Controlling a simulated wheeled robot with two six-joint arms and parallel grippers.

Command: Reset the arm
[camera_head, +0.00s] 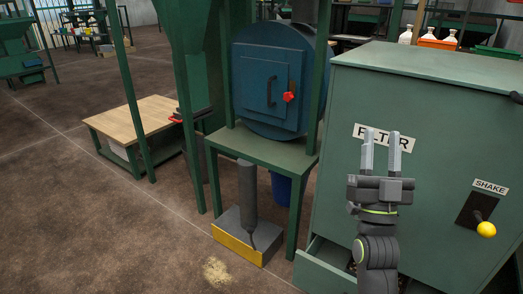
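My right gripper (381,152) is raised in front of the green filter cabinet (425,100). Its two pale fingers point up and stand apart, with nothing between them. They overlap the FILTER label in the picture. My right arm comes up from the bottom of the view, above an open drawer at the cabinet's foot. My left gripper is not in the view.
A yellow-knobbed SHAKE lever (486,229) is on the cabinet at right. The open drawer (322,272) juts out low. A blue round-bodied unit (268,80) with a red knob stands on a green stand. A wooden-topped table (145,125) is at left. Open floor lies at lower left.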

